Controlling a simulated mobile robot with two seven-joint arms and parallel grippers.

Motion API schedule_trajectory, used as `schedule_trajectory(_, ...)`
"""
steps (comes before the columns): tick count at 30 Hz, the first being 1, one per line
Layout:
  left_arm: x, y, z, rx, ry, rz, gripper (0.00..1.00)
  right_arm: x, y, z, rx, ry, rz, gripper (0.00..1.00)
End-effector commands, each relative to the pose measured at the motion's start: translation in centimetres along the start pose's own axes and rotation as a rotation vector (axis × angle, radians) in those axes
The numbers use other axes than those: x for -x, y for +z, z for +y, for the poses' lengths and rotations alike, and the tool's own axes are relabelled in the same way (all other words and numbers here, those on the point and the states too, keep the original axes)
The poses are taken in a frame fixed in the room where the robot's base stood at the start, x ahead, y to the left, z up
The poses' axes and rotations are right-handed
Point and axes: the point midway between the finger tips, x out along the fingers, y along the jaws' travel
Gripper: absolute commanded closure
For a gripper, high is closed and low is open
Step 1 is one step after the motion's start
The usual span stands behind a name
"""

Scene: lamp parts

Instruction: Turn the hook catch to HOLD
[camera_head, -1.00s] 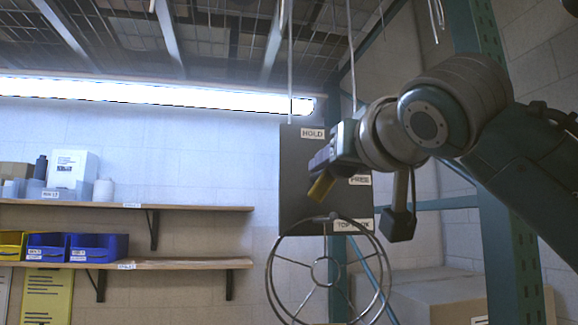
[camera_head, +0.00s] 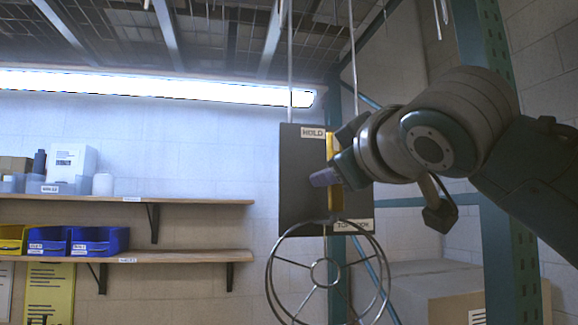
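A dark hanging panel (camera_head: 300,185) bears a HOLD label (camera_head: 312,132) at its top and another label, which seems to read TOP HOOK (camera_head: 352,226), at its lower right. The yellow catch bar (camera_head: 331,150) stands upright on the panel, its upper end beside the HOLD label. My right gripper (camera_head: 322,178) comes from the right and crosses in front of the middle of the bar, hiding part of it. Whether its fingers grip the bar or only press against it cannot be told. My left gripper is out of view.
A round wire ring frame (camera_head: 328,272) hangs just below the panel. Two rods (camera_head: 353,60) run up from the panel toward the ceiling grid. A green rack post (camera_head: 500,180) stands at right with a box (camera_head: 430,290) behind. Shelves with blue bins (camera_head: 98,242) are at left.

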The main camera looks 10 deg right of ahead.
Motion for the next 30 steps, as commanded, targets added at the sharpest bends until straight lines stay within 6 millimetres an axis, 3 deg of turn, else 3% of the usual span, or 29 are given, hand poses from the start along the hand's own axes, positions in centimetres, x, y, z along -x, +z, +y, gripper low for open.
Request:
schedule_trajectory(15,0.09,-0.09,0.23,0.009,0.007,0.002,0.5,0.03,-0.26,-0.04,0.023,-0.001,0.008,1.0)
schedule_trajectory(16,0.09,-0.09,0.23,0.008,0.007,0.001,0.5,0.04,-0.27,-0.04,0.023,-0.001,0.009,0.47)
schedule_trajectory(23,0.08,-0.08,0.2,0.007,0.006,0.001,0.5,0.03,-0.19,-0.06,0.021,-0.002,0.006,0.21)
schedule_trajectory(30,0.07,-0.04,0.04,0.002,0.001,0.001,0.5,0.05,-0.12,-0.07,0.02,-0.002,0.004,0.21)
